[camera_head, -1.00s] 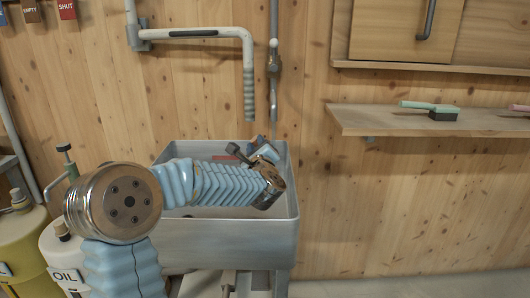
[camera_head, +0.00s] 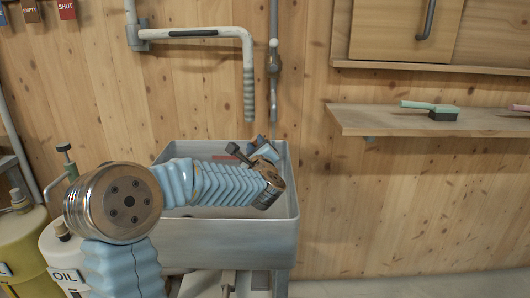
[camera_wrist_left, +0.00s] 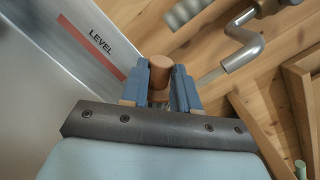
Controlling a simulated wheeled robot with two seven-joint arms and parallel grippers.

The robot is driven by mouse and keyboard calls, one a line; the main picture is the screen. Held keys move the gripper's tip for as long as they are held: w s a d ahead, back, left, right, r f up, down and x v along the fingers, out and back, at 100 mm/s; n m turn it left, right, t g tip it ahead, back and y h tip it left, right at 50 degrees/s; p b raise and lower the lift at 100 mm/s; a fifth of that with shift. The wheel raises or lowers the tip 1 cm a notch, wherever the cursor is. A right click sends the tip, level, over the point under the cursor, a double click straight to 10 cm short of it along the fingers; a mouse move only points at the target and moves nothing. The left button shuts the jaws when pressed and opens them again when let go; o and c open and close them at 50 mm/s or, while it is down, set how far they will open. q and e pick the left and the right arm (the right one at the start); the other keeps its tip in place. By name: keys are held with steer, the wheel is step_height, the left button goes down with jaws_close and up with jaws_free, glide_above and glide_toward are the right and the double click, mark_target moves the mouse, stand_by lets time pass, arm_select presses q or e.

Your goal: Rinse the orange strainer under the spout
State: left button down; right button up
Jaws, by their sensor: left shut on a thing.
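My left gripper (camera_head: 262,148) is over the sink basin, near its back right corner. In the left wrist view its blue fingers (camera_wrist_left: 160,85) are shut on an orange-brown round piece (camera_wrist_left: 159,78), which looks like part of the orange strainer. The rest of the strainer is hidden. The metal spout (camera_head: 273,100) comes down the wall behind and above the gripper. In the left wrist view the bent spout (camera_wrist_left: 243,45) is to the right of the fingers. A faint pale streak shows at its mouth; I cannot tell whether it is water. My right gripper is not in view.
The grey basin (camera_head: 230,235) has rims around the gripper. A pipe with a ribbed grip (camera_head: 249,95) hangs above it. A shelf (camera_head: 430,120) with a green-handled brush (camera_head: 430,106) is at the right. An oil can (camera_head: 62,255) stands at the left.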

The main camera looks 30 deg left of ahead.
arm_select(q)
steer(key=shift+s+d+r+b, duration=0.1)
steer(key=shift+s+d+b, duration=0.15)
steer(key=shift+s+b, duration=0.2)
steer(key=s+d+r+b, duration=0.4)
steer(key=s+d, duration=0.1)
steer(key=s, duration=0.4)
steer(key=shift+s+d+b, duration=0.2)
steer(key=shift+d+b, duration=0.15)
steer(key=shift+d, duration=0.05)
